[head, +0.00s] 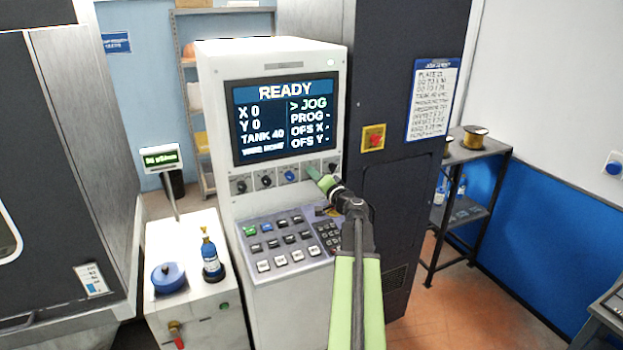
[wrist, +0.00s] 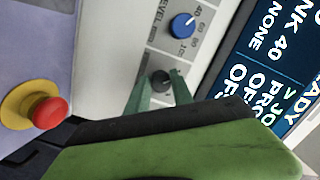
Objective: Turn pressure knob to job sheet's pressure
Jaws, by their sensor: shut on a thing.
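My gripper (wrist: 160,92) has its two green fingers on either side of a small dark knob (wrist: 160,81) on the white control panel and is shut on it. The knob's label is hidden or cut off, so I cannot read its name or setting. In the head view my gripper (head: 320,181) reaches the right part of the knob row and covers the held knob. The job sheet (head: 431,100) hangs on the dark cabinet at right; its lines are too small to read surely. The screen (head: 286,118) reads READY, X 0, Y 0, TANK 40, with the marker at JOG.
A blue-capped knob (wrist: 182,26) with a LEVEL label and number scale sits beside the held knob. A red stop button (wrist: 50,112) on a yellow base is nearby. The keypad (head: 278,243) lies below the knobs. A white cart (head: 190,315) stands left, carrying a blue bottle.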

